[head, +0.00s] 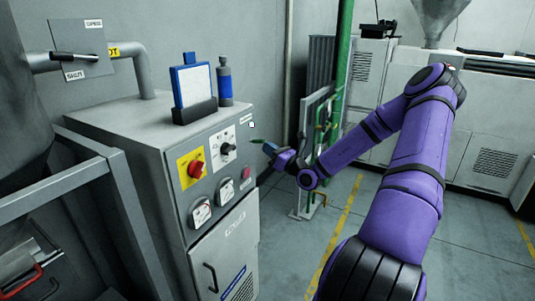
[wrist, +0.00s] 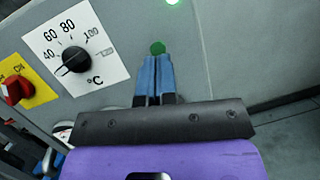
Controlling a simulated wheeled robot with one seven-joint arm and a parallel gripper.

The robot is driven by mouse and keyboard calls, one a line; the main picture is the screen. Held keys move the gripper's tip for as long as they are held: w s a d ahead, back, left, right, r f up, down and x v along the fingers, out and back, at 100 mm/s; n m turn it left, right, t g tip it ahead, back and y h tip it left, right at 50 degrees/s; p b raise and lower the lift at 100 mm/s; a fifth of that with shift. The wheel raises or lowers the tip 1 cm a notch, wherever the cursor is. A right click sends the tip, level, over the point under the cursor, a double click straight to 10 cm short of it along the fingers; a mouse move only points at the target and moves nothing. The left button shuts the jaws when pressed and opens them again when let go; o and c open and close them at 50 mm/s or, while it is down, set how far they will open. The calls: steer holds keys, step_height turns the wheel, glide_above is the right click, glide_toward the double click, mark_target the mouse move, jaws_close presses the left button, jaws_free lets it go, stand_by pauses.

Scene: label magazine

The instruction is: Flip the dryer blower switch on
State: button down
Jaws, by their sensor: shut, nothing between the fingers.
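The dryer's control panel is on the front of a grey cabinet (head: 135,125). A red rotary knob (head: 195,168) sits on a yellow plate; in the wrist view this knob (wrist: 17,90) has "ON" lettering beside it. A black temperature dial (head: 227,148) on a white plate also shows in the wrist view (wrist: 75,60). A small round green part (wrist: 157,47) lies right beyond my fingertips. No label naming the blower switch is readable. My gripper (head: 266,147) is shut and empty, its blue fingers (wrist: 154,75) pointing at the panel. Whether they touch the green part, I cannot tell.
A lit green lamp (wrist: 172,2) is above the fingers. A blue-framed board (head: 193,86) and a blue bottle (head: 225,85) stand on top. Floor to the right is open.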

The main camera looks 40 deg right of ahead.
steer(key=shift+w+a+r+n+g+h, duration=0.1)
steer(key=shift+r+n+g+h, duration=0.1)
steer(key=shift+r+g, duration=0.7)
steer(key=shift+w+r+n+g+h, duration=0.1)
steer(key=shift+r+n+g+h, duration=0.1)
steer(key=shift+r+g, duration=0.7)
steer(key=shift+f+g, duration=0.2)
steer(key=shift+g, duration=0.2)
